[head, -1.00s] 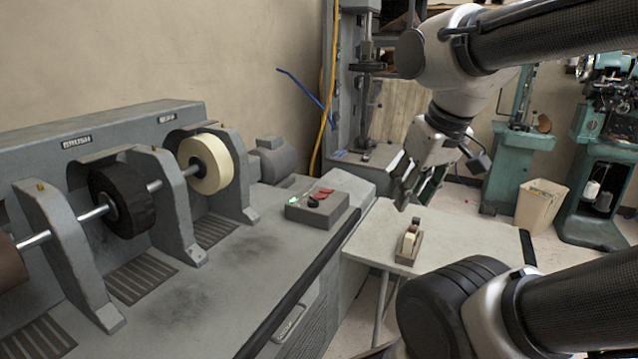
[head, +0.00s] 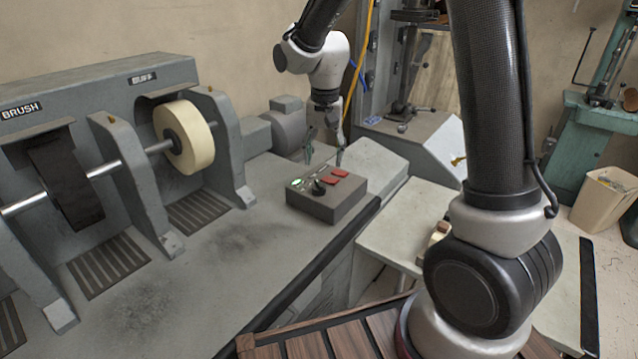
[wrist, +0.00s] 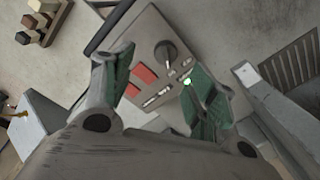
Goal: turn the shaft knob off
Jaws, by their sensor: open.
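The shaft knob (head: 318,187) is a black round knob on top of a grey control box (head: 345,207) on the machine bench. In the wrist view the knob (wrist: 166,50) shows a pale pointer bar, beyond and between the fingers. Two red switches (head: 339,172) sit beside it, and a green light (head: 296,183) glows on the box. My gripper (head: 324,153) is open and empty, above and behind the box, pointing down. In the wrist view its green-padded fingers (wrist: 160,68) stand apart, not touching the knob. The labels are too small to read.
The cream buff wheel (head: 186,138) and dark brush wheel (head: 66,178) stand on a shaft to the left, behind upright supports. A grey motor (head: 287,125) is behind the box. The bench top in front is clear. A pale side table (head: 400,225) lies right.

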